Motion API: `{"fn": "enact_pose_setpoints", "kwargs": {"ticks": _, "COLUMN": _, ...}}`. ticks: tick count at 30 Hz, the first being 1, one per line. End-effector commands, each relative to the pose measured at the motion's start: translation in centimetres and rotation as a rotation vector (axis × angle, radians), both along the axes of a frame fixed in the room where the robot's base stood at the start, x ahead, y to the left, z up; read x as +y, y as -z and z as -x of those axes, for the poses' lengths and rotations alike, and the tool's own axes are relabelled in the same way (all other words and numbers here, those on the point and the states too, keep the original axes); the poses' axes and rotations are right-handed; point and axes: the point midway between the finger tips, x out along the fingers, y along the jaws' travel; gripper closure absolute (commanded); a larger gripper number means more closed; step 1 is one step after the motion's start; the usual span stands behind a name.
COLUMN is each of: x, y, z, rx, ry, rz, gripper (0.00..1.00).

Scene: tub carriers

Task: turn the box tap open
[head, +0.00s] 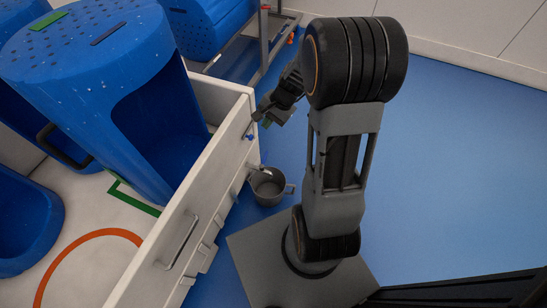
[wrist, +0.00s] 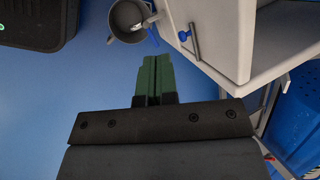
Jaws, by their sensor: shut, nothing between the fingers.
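My gripper (head: 263,117) is at the outer side of the white box (head: 208,165), near its far end. In the wrist view its green fingers (wrist: 155,60) are together with nothing between them. A small blue tap handle (head: 250,136) shows on the box's outer wall, just below my gripper in the head view. In the wrist view a blue handle (wrist: 183,36) sits next to a grey bar on the white wall. My fingers are apart from both. I cannot tell which way the tap is turned.
The grey bucket (head: 268,186) stands on the blue floor (head: 455,165) below the box wall. A large blue tub (head: 95,75) stands in the box. A metal frame (head: 262,50) is beyond. The floor to the right is clear.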

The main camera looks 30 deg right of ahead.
Motion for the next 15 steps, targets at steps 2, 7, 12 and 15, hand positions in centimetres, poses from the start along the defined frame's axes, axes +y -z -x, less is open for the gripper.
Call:
{"fn": "enact_pose_setpoints", "kwargs": {"ticks": 2, "x": -2.5, "y": 5.0, "z": -1.6, "rx": 0.066, "ry": 0.198, "rz": -0.094, "gripper": 1.00}}
{"fn": "enact_pose_setpoints", "kwargs": {"ticks": 7, "x": -7.1, "y": 13.8, "z": -3.6, "rx": 0.172, "ry": 0.589, "rz": -0.264, "gripper": 1.00}}
{"fn": "enact_pose_setpoints", "kwargs": {"ticks": 12, "x": -10.5, "y": 21.1, "z": -3.6, "rx": 0.252, "ry": 0.886, "rz": -0.383, "gripper": 1.00}}
{"fn": "enact_pose_setpoints", "kwargs": {"ticks": 15, "x": -11.8, "y": 24.1, "z": -3.2, "rx": 0.284, "ry": 1.007, "rz": -0.428, "gripper": 1.00}}
